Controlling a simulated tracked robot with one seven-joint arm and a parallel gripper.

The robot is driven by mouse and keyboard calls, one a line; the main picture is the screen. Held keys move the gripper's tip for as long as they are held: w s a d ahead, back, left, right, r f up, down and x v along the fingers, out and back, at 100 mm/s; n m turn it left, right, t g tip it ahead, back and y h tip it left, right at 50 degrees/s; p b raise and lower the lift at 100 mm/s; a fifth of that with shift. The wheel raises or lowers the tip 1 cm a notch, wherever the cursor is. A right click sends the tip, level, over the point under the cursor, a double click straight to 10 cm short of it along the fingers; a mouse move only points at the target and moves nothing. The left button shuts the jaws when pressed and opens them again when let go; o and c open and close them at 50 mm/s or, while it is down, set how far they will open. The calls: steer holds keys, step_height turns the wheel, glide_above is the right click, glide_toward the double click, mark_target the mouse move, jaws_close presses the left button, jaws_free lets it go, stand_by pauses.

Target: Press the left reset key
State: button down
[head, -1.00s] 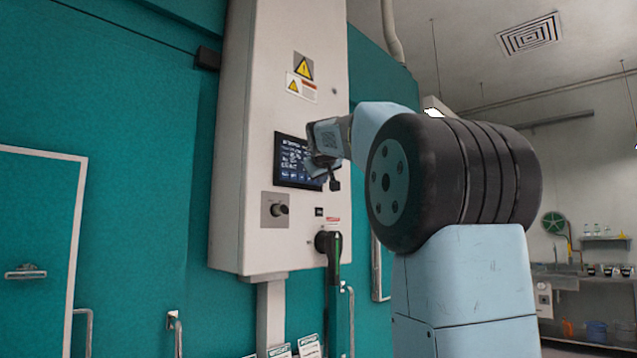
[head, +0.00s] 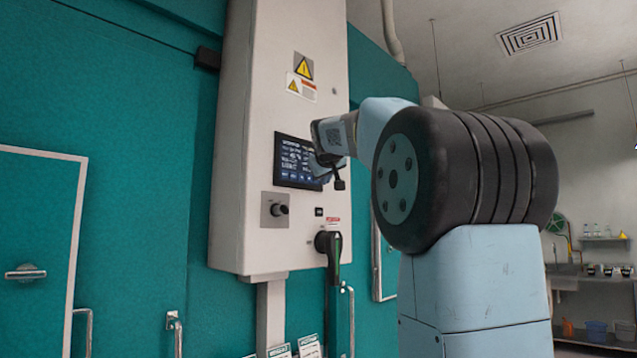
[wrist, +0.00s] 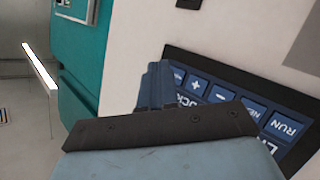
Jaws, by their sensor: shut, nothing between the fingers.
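A dark touchscreen panel (head: 292,160) with blue keys and white lettering is set in the front of a tall pale cabinet. My gripper (wrist: 157,82) is shut and empty. In the head view it is in front of the screen's right part and hides some of it. In the wrist view the panel (wrist: 255,97) appears tilted, with RUN, minus and plus keys legible along one edge; my fingers and wrist cover other keys. I cannot read a reset key in either view. I cannot tell whether the fingertips touch the panel.
Below the screen are a knob on a metal plate (head: 275,210), a small black switch (head: 319,211) and a black rotary handle (head: 330,243). Warning labels (head: 303,67) are above it. Teal walls flank the cabinet (head: 236,180).

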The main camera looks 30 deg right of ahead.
steer(key=shift+s, duration=0.1)
steer(key=s, duration=0.1)
steer(key=s+d, duration=0.1)
steer(key=s, duration=0.2)
steer(key=shift+s+d, duration=0.2)
steer(key=shift+d, duration=0.15)
stand_by(0.5)
steer(key=s+a+f+g+y, duration=0.2)
steer(key=s+a+f, duration=0.4)
steer(key=s+f, duration=0.4)
steer(key=s+a+f+g+y, duration=0.2)
steer(key=s+a+f, duration=0.5)
steer(key=f, duration=1.2)
steer(key=s+a+f+g+y, duration=0.1)
steer(key=s+a+f+g, duration=0.2)
steer(key=s+a+f, duration=0.4)
steer(key=s+f, duration=0.7)
steer(key=f, duration=0.1)
steer(key=shift+s+m+g+y, duration=0.4)
steer(key=shift+r, duration=0.1)
